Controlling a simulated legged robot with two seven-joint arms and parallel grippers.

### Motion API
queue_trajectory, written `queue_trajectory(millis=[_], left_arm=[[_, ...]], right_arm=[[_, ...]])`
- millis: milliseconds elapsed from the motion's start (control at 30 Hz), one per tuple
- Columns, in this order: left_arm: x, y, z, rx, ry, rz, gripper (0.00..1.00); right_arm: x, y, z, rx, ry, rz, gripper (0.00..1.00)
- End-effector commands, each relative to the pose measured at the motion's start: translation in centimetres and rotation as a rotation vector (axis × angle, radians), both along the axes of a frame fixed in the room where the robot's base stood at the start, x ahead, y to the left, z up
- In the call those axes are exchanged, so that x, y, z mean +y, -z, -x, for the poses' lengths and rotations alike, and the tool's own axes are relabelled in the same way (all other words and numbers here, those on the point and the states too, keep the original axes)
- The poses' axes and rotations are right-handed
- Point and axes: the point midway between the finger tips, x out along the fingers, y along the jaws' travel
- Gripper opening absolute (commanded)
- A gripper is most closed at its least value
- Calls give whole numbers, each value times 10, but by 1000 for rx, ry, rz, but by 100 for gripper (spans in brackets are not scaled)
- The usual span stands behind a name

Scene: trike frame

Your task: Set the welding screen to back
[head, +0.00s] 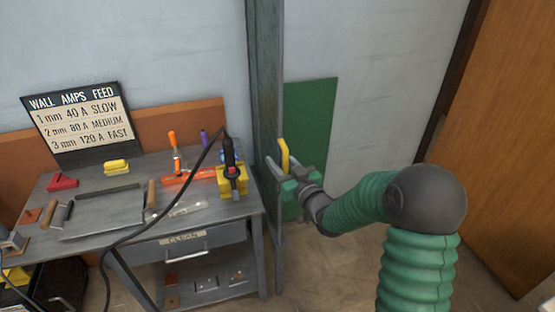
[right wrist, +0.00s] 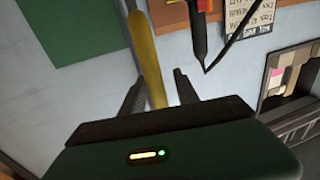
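A tall grey-green upright (head: 265,90), which looks like the welding screen seen nearly edge-on, stands at the right end of the workbench. A yellow handle (head: 285,153) is at its right side. My right gripper (head: 284,170) is at this handle, its arm coming from the lower right. In the right wrist view the yellow handle (right wrist: 147,55) runs between the two fingers of my right gripper (right wrist: 158,82). The fingers stand apart, with a gap visible beside the handle. My left gripper is not in view.
A green panel (head: 313,115) lies against the wall behind the upright. The workbench (head: 225,208) holds a torch (head: 230,155) in a yellow holder, clamps, a tray and an amps sign (head: 82,115). A black cable crosses its front. A brown door (head: 505,140) is at the right.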

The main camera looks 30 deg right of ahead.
Motion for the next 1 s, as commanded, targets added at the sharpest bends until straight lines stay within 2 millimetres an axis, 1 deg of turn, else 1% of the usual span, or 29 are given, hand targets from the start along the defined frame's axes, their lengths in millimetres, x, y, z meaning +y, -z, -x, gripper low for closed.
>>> queue_trajectory(millis=[33, 267, 1000], left_arm=[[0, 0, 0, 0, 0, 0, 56], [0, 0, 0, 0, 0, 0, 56], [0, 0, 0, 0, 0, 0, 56]], right_arm=[[0, 1, -1, 1, 0, 0, 30], [1, 2, -1, 4, -2, -1, 0], [6, 3, -2, 8, -11, -1, 0]])
